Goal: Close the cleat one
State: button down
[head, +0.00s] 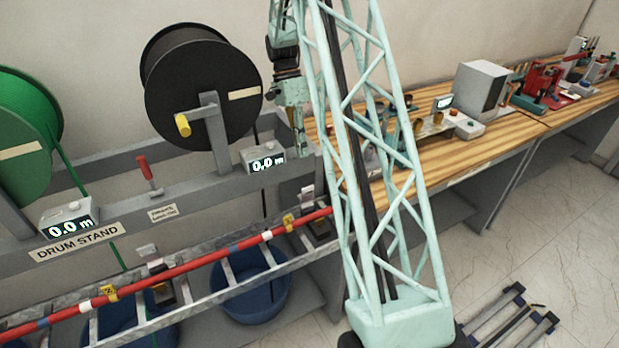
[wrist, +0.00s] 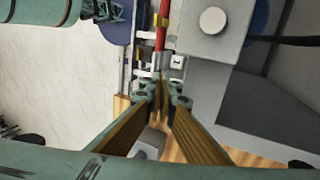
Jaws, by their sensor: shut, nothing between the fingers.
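A long red cable (head: 190,266) with coloured bands lies along the grey ladder tray (head: 225,296). Two dark cleats with pale upright parts stand on the tray, a right one (head: 317,224) and a left one (head: 160,288). I cannot read a number on either in the head view. In the wrist view a small white tag with a dark mark (wrist: 177,61) sits beside the red cable (wrist: 161,37), just beyond my fingertips. My gripper (head: 300,150) is shut and empty, above the right cleat. It also shows in the wrist view (wrist: 161,96). Whether the cleats are open is unclear.
A black drum (head: 190,95) and a green drum (head: 22,150) stand behind the tray, with length counters (head: 263,161) reading 0.0 m. A wooden bench (head: 470,150) with instruments is at right. Blue bins (head: 252,290) sit below the tray.

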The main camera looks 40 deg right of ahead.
jog(key=shift+f, duration=0.15)
dwell(0.3)
send_near(305, 193)
jog(key=shift+s+d+f, duration=0.2)
jog(key=shift+d+f, duration=0.15)
jog(key=shift+f, duration=0.55)
jog(key=shift+s+d+f, duration=0.2)
jog(key=shift+d+f, duration=0.2)
jog(key=shift+f, duration=0.45)
jog(key=shift+s+d+f, duration=0.2)
jog(key=shift+d+f, duration=0.15)
jog(key=shift+f, duration=0.55)
